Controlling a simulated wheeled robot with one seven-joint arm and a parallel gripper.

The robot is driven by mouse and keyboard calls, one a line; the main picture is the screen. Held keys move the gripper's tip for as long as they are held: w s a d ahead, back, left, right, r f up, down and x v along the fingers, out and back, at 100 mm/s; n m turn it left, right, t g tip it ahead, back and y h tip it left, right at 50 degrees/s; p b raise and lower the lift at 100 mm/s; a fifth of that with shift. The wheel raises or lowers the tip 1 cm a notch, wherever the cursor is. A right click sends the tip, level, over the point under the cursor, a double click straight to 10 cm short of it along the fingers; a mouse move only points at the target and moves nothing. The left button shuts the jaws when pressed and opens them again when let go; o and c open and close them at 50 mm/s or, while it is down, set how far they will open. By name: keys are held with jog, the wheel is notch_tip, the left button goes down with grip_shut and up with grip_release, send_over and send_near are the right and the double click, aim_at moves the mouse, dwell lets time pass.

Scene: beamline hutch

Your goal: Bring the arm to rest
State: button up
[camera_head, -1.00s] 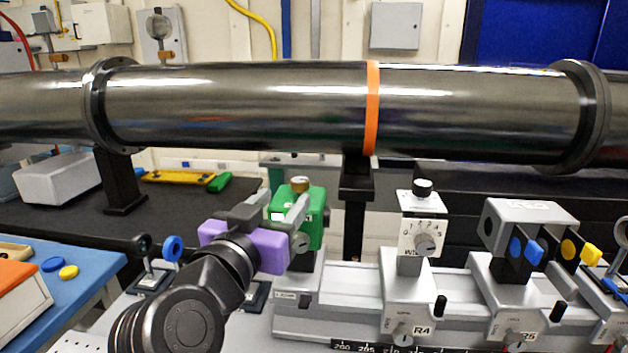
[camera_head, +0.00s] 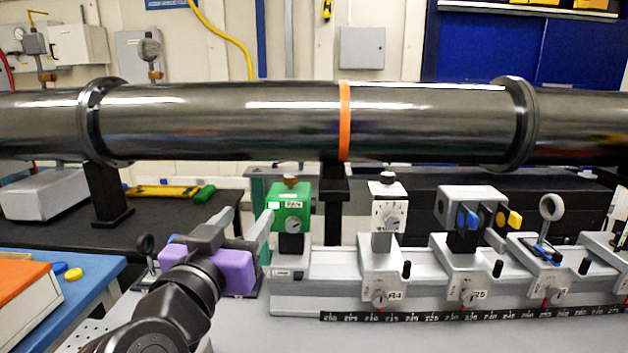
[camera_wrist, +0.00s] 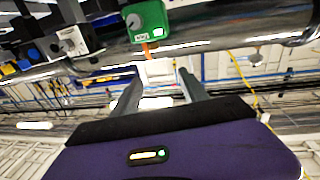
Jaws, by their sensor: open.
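My gripper (camera_head: 244,230) has a purple body and two grey fingers, and it is open with nothing between the fingers. In the head view it is at the lower left, just left of the green block-shaped device (camera_head: 291,206) with a knob on the rail. In the wrist view the fingers (camera_wrist: 160,84) point up the picture, with the green device (camera_wrist: 147,22) beyond their tips. The fingers look apart from it, though in the head view one fingertip lies close to its left edge. My arm reaches in from the bottom left.
A long dark beam pipe (camera_head: 240,120) with an orange band crosses behind. The grey rail (camera_head: 335,262) carries a white dial unit (camera_head: 388,207), a grey unit with blue and yellow knobs (camera_head: 471,205) and a ring holder (camera_head: 551,208). A blue table (camera_head: 90,285) stands left.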

jog(key=s+a+n+t+y, duration=0.2)
jog(key=a+n+y, duration=0.25)
jog(key=y, duration=0.25)
jog(key=s+d+f+n+g+y, duration=0.1)
jog(key=s+d+f+n+y, duration=0.1)
jog(key=s+d+f, duration=0.45)
jog(key=s+d+f+n+y, duration=0.2)
jog(key=s+d+f+n, duration=0.15)
jog(key=f, duration=0.55)
jog(key=s+d+f+m+g+h, duration=0.1)
jog(key=s+d+f, duration=0.3)
jog(key=s+d, duration=0.4)
jog(key=s+d+f+m+g+h+p, duration=0.1)
jog(key=s+d+f+m+h, duration=0.3)
jog(key=s+d, duration=0.4)
jog(key=s+d+f+m+g+h, duration=0.2)
jog(key=s+d, duration=0.7)
jog(key=s, duration=0.6)
notch_tip(320, 180, down, 2)
jog(key=shift+s+f+m+h, duration=0.2)
jog(key=shift+m+h, duration=0.2)
jog(key=shift+m, duration=0.3)
